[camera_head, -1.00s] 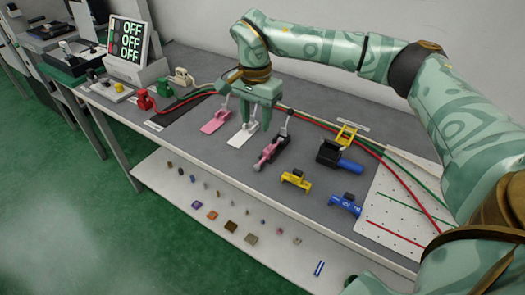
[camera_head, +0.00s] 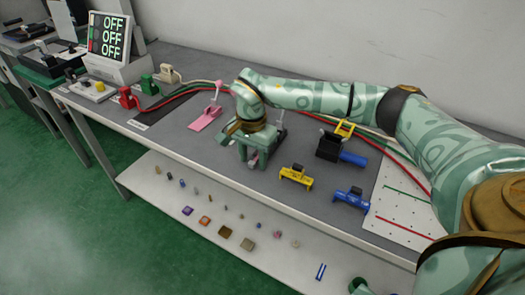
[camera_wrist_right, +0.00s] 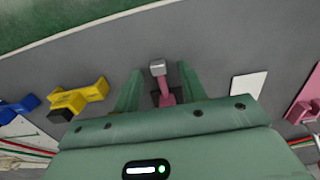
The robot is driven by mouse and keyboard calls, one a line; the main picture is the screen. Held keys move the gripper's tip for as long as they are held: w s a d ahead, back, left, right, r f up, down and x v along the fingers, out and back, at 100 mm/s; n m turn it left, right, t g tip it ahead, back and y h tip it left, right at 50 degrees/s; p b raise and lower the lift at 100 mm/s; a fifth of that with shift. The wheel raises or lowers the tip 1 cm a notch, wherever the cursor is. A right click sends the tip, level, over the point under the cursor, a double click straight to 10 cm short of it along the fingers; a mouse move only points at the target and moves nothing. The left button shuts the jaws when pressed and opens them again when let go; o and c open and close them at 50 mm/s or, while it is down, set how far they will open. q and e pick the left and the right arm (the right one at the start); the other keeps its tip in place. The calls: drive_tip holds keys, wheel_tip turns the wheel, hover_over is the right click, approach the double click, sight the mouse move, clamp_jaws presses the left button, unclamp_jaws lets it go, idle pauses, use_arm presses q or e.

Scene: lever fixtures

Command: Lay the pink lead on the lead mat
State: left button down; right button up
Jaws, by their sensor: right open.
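My right gripper (camera_head: 254,158) is open and low over the table, its fingers on either side of a pink piece (camera_wrist_right: 168,90) with a grey block at its end. I cannot tell whether the fingers touch it. In the head view the gripper mostly hides this piece. A pink plate with an upright lever (camera_head: 205,120) stands left of the gripper. A dark mat (camera_head: 160,117) lies farther left, beside red (camera_head: 128,96), green (camera_head: 148,85) and cream (camera_head: 169,73) plugs with cables. No pink cable is clearly seen.
A yellow fixture (camera_head: 297,177), a blue fixture (camera_head: 350,198) and a black-and-blue one (camera_head: 335,148) stand right of the gripper. A white pegboard (camera_head: 395,222) lies beyond. A white plate (camera_wrist_right: 248,84) is close by. Several small items lie on the lower shelf.

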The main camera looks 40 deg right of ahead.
clamp_jaws()
